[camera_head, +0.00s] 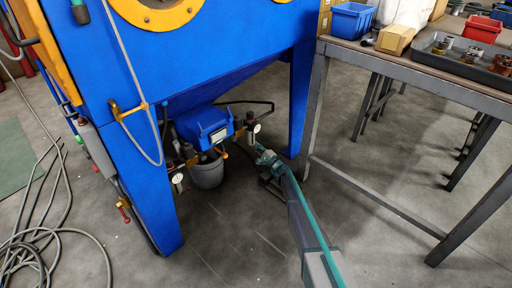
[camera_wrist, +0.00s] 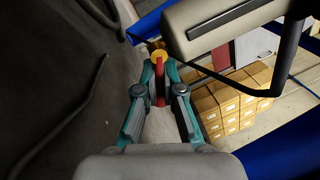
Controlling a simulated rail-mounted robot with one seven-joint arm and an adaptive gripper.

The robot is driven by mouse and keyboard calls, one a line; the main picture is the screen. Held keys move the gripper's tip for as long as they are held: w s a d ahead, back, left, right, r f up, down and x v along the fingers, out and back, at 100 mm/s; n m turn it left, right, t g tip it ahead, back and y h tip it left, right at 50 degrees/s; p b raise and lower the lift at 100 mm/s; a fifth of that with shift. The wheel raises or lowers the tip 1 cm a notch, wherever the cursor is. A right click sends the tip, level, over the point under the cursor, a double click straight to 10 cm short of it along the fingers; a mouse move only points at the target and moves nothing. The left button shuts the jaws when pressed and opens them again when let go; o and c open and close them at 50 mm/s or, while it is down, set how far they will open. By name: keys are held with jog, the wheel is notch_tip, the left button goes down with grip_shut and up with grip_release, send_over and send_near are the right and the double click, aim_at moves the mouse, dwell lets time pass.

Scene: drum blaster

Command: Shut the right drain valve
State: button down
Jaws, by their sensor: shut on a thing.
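The blue drum blaster (camera_head: 190,60) stands at the left in the head view. Beneath it a right filter unit with a round gauge (camera_head: 254,128) hangs by the right leg. My gripper (camera_head: 266,157) reaches in from below, just under and right of that unit. In the wrist view my gripper (camera_wrist: 159,88) has its teal fingers closed around the red handle of the right drain valve (camera_wrist: 158,70), which has a round yellow end. The valve is too small and covered to make out in the head view, and its exact angle cannot be told.
A left gauge (camera_head: 178,179) and a grey bucket (camera_head: 207,172) sit under the blaster, left of my gripper. A blue leg (camera_head: 299,100) stands close behind it. A metal table (camera_head: 420,75) is at the right. Hoses (camera_head: 45,215) lie on the floor at left.

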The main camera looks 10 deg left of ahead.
jog(key=c, duration=1.3)
grip_release()
jog(key=shift+w+d, duration=0.1)
jog(key=shift+d, duration=0.05)
jog(key=v, duration=1.2)
jog(key=shift+f, duration=0.1)
